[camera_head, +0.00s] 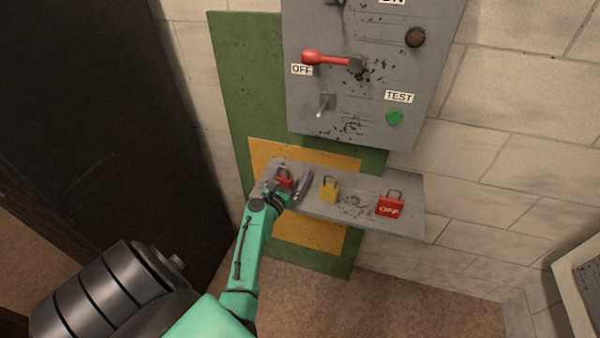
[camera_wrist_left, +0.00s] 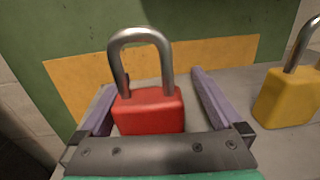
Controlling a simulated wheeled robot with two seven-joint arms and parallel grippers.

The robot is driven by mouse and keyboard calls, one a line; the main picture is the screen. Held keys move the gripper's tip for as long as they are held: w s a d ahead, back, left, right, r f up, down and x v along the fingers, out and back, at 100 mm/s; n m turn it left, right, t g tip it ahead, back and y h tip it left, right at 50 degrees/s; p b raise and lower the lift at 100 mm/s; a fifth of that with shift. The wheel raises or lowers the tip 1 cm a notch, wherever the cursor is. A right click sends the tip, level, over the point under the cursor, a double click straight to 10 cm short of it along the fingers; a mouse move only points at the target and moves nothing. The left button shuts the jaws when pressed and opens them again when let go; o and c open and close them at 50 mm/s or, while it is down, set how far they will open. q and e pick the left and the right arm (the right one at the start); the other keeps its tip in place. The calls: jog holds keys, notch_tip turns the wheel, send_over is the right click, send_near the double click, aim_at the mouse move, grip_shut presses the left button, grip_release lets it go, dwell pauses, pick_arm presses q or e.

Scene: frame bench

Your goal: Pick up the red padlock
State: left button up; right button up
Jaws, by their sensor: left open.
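A red padlock (camera_head: 286,180) with a grey metal shackle stands upright at the left end of the grey shelf. It also shows in the left wrist view (camera_wrist_left: 148,110), between the two purple fingers of my left gripper (camera_wrist_left: 155,95). That gripper (camera_head: 288,182) is open, with one finger on each side of the padlock body and a visible gap to the right finger. Contact at the left finger cannot be told. The lower part of the padlock is hidden by the gripper's palm. My right gripper is not in view.
A yellow padlock (camera_head: 329,190) stands on the shelf (camera_head: 355,206) just right of my left gripper. A grey switch panel (camera_head: 350,95) with a red lever (camera_head: 328,58) hangs above the shelf.

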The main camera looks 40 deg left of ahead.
pick_arm(q)
jog(key=shift+s+a+r, duration=0.15)
jog(key=shift+s+r, duration=0.05)
jog(key=shift+s, duration=0.2)
jog(key=shift+s+a+r, duration=0.1)
jog(key=shift+s+r, duration=0.05)
jog(key=shift+s, duration=0.25)
jog(key=c, duration=0.3)
jog(key=shift+s+r, duration=0.2)
jog(key=shift+s, duration=0.05)
jog(key=c, duration=1)
jog(key=shift+w+d+f, duration=0.1)
jog(key=shift+w, duration=0.1)
grip_shut()
jog(key=shift+r+p, duration=0.35)
notch_tip(320, 180, up, 9)
jog(key=p, duration=0.5)
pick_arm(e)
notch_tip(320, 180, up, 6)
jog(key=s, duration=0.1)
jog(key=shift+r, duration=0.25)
